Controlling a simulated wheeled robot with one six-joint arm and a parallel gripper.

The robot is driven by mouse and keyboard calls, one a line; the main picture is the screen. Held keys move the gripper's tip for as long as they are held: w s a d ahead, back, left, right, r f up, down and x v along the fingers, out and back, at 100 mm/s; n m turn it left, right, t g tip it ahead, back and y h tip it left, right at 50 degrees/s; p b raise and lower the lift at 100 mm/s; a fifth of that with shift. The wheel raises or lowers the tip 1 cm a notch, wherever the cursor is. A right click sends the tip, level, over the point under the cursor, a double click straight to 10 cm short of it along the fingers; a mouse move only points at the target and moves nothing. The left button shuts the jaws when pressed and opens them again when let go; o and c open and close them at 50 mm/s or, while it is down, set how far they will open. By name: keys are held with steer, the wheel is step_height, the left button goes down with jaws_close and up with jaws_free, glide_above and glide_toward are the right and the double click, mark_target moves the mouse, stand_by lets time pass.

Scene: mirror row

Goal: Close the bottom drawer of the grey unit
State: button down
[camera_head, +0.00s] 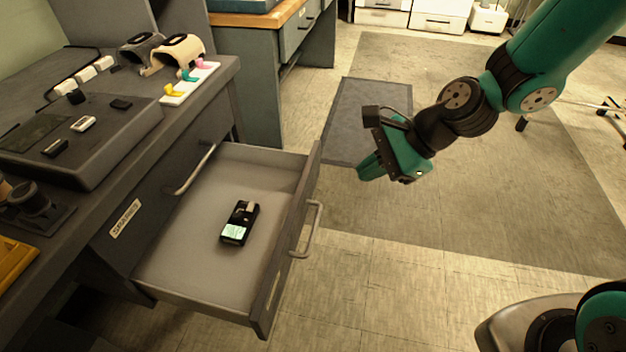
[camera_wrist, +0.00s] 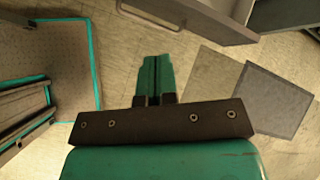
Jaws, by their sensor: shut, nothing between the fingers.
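The grey unit (camera_head: 215,108) stands at the left in the head view. Its lower drawer (camera_head: 185,262) is pulled far out, below a shut drawer front with its own handle (camera_head: 192,170). The open drawer's front has a bar handle (camera_head: 308,230), which also shows at the top of the wrist view (camera_wrist: 150,18). A small black device with a pale screen (camera_head: 239,223) lies inside the drawer. My gripper (camera_head: 362,172) is shut and empty, in the air to the right of the drawer front and apart from it. In the wrist view its fingertips (camera_wrist: 157,60) point towards the drawer side.
The unit's top holds a dark sloped console (camera_head: 90,140), a white strip with coloured pieces (camera_head: 190,84) and a yellow tray (camera_head: 14,262). A wood-topped bench (camera_head: 255,70) stands behind. A dark floor mat (camera_head: 350,110) lies beyond the drawer. The floor right of the drawer is clear.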

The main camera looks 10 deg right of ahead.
step_height(320, 180, down, 4)
steer(key=w+d+m+t, duration=0.1)
steer(key=w+d+m, duration=0.15)
steer(key=m, duration=0.35)
steer(key=b, duration=0.2)
glide_toward(304, 194)
steer(key=shift+m, duration=0.4)
steer(key=x, duration=0.3)
steer(key=f+x, duration=0.1)
steer(key=x, duration=0.1)
steer(key=shift+s+d+f, duration=0.2)
steer(key=shift+w+a, duration=0.25)
steer(key=shift+a, duration=0.4)
